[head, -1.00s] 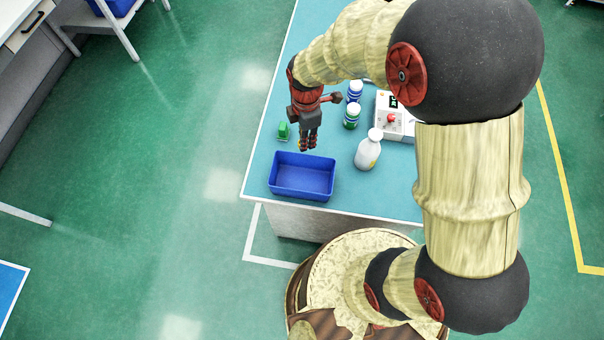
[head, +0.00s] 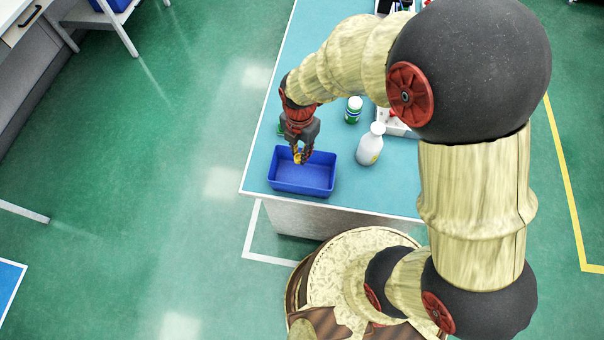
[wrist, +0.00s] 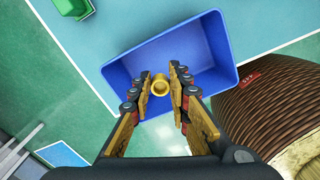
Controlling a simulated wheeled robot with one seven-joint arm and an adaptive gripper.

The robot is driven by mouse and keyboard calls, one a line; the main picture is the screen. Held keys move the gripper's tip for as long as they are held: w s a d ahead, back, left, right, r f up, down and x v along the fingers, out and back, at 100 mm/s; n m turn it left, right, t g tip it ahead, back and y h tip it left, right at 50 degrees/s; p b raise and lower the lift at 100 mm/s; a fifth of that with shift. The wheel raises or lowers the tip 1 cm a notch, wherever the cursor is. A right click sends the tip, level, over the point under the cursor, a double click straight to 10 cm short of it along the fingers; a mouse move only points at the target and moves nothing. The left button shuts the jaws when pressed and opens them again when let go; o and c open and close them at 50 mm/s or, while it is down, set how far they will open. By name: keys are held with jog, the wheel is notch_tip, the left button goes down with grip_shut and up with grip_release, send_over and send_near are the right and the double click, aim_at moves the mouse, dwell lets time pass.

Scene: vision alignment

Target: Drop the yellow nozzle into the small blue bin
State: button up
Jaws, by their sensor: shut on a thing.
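The yellow nozzle (wrist: 160,86) is a small ring-shaped piece between the fingertips of my gripper (wrist: 160,88) in the wrist view. In the head view my gripper (head: 301,158) is shut on the nozzle (head: 298,157) and points down over the back part of the small blue bin (head: 303,189). The bin is an open rectangular box at the table's near left corner; its visible floor looks empty. It also fills the middle of the wrist view (wrist: 215,40), below the fingers. The gripper hides part of the bin's back wall.
A white bottle (head: 370,145) stands right of the bin, with a green-and-white bottle (head: 353,110) behind it. A green object (wrist: 74,8) lies behind the bin. The teal table (head: 395,190) is clear just right of the bin.

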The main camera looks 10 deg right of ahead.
jog(key=shift+f+b, duration=0.4)
jog(key=shift+f, duration=0.5)
jog(key=o, duration=0.8)
jog(key=shift+o, duration=0.2)
jog(key=shift+r, duration=0.15)
notch_tip(320, 180, up, 12)
